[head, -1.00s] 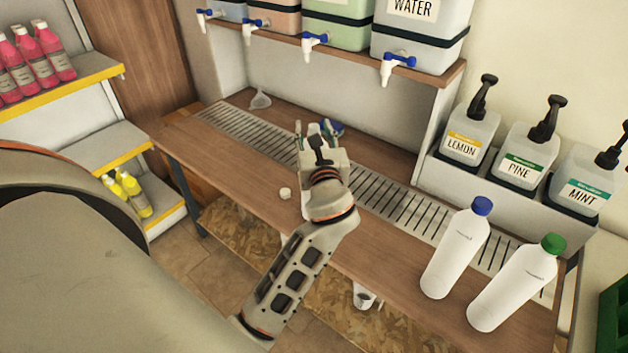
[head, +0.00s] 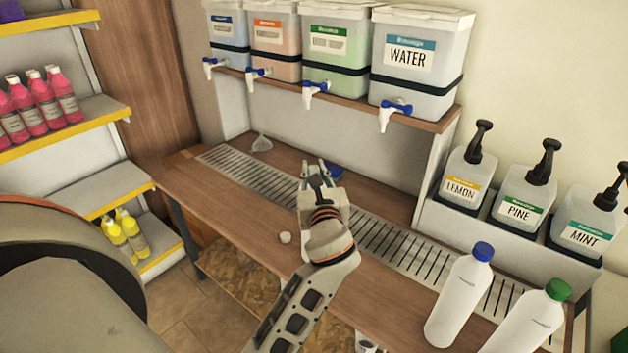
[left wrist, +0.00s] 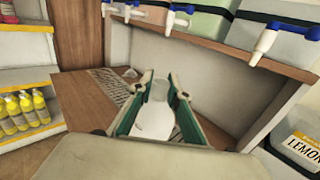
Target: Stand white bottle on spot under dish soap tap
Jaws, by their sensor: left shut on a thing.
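My left gripper (head: 322,176) is over the counter near the slotted drain grate, below the row of taps. It is shut on a white bottle (left wrist: 155,122), which shows between the green-sided fingers in the left wrist view. In the head view the gripper mostly hides that bottle. Several tanks with blue-handled taps stand on the shelf above; the green-labelled tank's tap (head: 312,92) is behind and above the gripper. The smaller labels are too blurred to read, so I cannot tell which is dish soap. The spot under it is not discernible. My right gripper is not in view.
A blue-capped bottle (head: 461,295) and a green-capped bottle (head: 527,322) stand at the counter's right. Pump bottles, LEMON (head: 462,188), PINE (head: 520,210) and MINT (head: 582,235), stand behind. A small white round piece (head: 285,238) lies left of my arm.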

